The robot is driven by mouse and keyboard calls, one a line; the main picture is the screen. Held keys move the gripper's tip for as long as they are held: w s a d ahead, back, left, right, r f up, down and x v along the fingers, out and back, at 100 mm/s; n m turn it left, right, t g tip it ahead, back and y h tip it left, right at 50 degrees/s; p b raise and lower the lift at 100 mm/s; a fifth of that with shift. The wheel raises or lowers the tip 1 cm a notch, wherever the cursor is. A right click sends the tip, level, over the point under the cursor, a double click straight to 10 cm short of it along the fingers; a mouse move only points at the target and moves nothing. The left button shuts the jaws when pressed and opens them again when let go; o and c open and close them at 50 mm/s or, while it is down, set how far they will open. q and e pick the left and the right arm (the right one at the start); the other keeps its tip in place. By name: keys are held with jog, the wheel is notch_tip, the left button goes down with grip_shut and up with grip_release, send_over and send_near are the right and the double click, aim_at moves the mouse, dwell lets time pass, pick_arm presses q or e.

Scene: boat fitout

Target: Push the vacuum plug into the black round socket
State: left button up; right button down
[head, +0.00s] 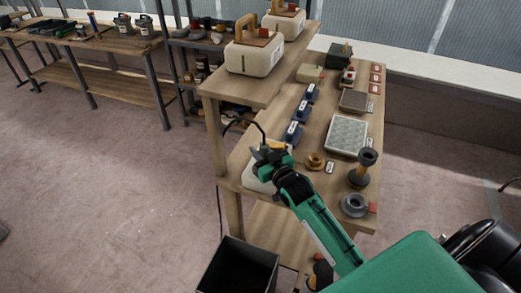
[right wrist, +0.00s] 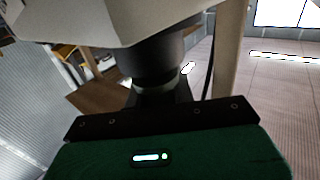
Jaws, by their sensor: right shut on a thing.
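My right gripper (head: 262,155) is at the near left corner of the workbench, just above a pale white box (head: 258,180). It is shut on a dark thing, taken to be the vacuum plug; the fingers largely hide it in the head view. In the right wrist view a dark round part (right wrist: 165,60) stands between the gripper and a pale body (right wrist: 110,18) at the top. I cannot tell whether this round part is the plug or the black round socket, nor whether plug and socket touch. My left gripper is not in view.
The workbench (head: 290,135) carries blue parts (head: 299,114), a pale tray (head: 347,134), a brass ring (head: 315,160), a spool-like post (head: 365,167) and a grey ring (head: 354,204). A dark bin (head: 240,268) stands on the floor. A black cable (head: 244,122) arches beside the gripper.

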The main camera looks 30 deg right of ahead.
jog(key=shift+f+b, duration=0.3)
jog(key=shift+f, duration=0.3)
jog(key=shift+f, duration=0.15)
jog(key=shift+s+f, duration=0.1)
jog(key=shift+f, duration=0.05)
jog(key=shift+a+f, duration=0.1)
jog(key=shift+f, duration=0.05)
jog(key=c, duration=1.1)
grip_release()
jog(key=shift+r, duration=0.2)
jog(key=s+d+b, duration=0.1)
jog(key=s+b, duration=0.2)
jog(key=s, duration=1)
jog(key=shift+s+d, duration=0.15)
jog(key=shift+s, duration=0.2)
